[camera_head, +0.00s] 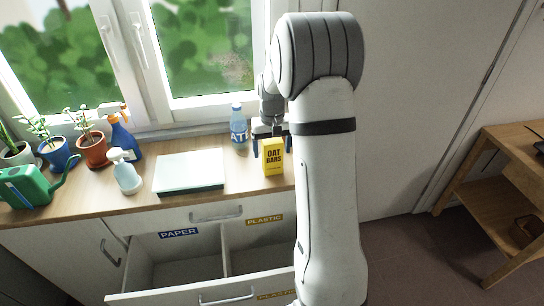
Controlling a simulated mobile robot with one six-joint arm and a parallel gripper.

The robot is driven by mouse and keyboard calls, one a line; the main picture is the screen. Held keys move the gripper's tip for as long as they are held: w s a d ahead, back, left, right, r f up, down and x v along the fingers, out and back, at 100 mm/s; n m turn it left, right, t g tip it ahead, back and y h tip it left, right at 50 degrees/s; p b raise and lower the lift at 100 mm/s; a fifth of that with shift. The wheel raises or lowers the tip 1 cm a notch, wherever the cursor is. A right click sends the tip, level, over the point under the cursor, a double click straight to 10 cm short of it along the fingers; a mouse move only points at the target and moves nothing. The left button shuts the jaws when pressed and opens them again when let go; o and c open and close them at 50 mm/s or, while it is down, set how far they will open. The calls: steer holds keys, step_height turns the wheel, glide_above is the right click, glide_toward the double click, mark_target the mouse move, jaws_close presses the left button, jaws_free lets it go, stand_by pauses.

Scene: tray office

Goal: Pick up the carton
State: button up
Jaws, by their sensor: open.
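The carton (273,161) is a small yellow box marked "OAT BARS". It stands upright on the wooden counter (150,202), near the front edge and just left of my arm. My gripper (268,150) is open, with its dark fingers pointing down at the carton's top. One finger shows at the carton's upper left; the other is near its upper right. Whether the fingers touch the carton cannot be told. My arm hides the counter to the right.
A water bottle (238,126) stands behind and left of the carton. A closed laptop-like slab (188,172), spray bottles (126,175), a green watering can (25,186) and potted plants are further left. Below, an open drawer (190,285) has compartments labelled PAPER and PLASTIC.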

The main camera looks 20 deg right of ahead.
step_height(320, 180, down, 2)
steer(key=c, duration=1.1)
